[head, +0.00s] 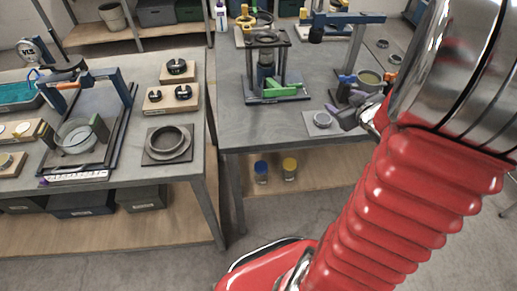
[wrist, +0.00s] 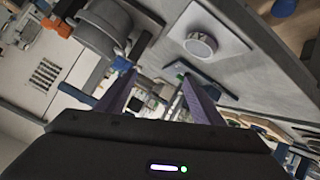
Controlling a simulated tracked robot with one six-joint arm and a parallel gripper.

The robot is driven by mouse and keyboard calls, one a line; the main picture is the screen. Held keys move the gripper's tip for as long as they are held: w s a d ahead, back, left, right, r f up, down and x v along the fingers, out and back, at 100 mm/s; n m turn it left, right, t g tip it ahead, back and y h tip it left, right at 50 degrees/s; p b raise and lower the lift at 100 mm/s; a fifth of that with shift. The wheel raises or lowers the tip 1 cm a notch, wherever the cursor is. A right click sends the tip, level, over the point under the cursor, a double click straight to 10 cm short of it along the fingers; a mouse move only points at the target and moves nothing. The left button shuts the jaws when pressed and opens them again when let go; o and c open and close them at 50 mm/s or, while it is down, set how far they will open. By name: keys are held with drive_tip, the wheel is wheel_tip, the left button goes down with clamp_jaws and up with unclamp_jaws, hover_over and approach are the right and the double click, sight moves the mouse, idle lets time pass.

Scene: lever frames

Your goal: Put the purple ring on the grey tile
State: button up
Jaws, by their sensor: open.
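My gripper (head: 340,114) hangs over the right table with its jaws apart and nothing seen between them. Its two fingers also show in the wrist view (wrist: 158,90). A light grey tile (head: 311,125) lies near that table's front edge, with a small round grey piece (head: 322,119) on it. The tile (wrist: 225,43) and the round piece (wrist: 200,44) also show in the wrist view, above the fingers. A darker grey tile (head: 151,158) on the left table carries a wide grey ring (head: 168,142). I cannot make out a purple ring in either view.
Beside my gripper stands an olive cup (head: 369,80) with blue and orange parts around it. A dark frame with a green bar (head: 285,92) stands on the right table. A gap separates the two tables. Wooden blocks with dark knobs (head: 172,98) stand on the left table.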

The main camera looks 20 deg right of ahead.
drive_tip(key=s+a+r+m+g+h, duration=0.1)
drive_tip(key=a+r+g, duration=0.1)
drive_tip(key=a+r, duration=0.4)
drive_tip(key=a+r+m+g, duration=0.1)
drive_tip(key=a+r, duration=0.2)
drive_tip(key=a, duration=0.5)
drive_tip(key=s+a+g+y, duration=0.1)
drive_tip(key=s+a+y, duration=0.1)
drive_tip(key=s+a, duration=0.4)
drive_tip(key=s+a+r+g+y, duration=0.1)
drive_tip(key=s+a, duration=0.6)
drive_tip(key=a, duration=0.7)
drive_tip(key=shift+a+n+g+y, duration=0.3)
drive_tip(key=shift+g+y, duration=0.2)
drive_tip(key=shift+y, duration=0.4)
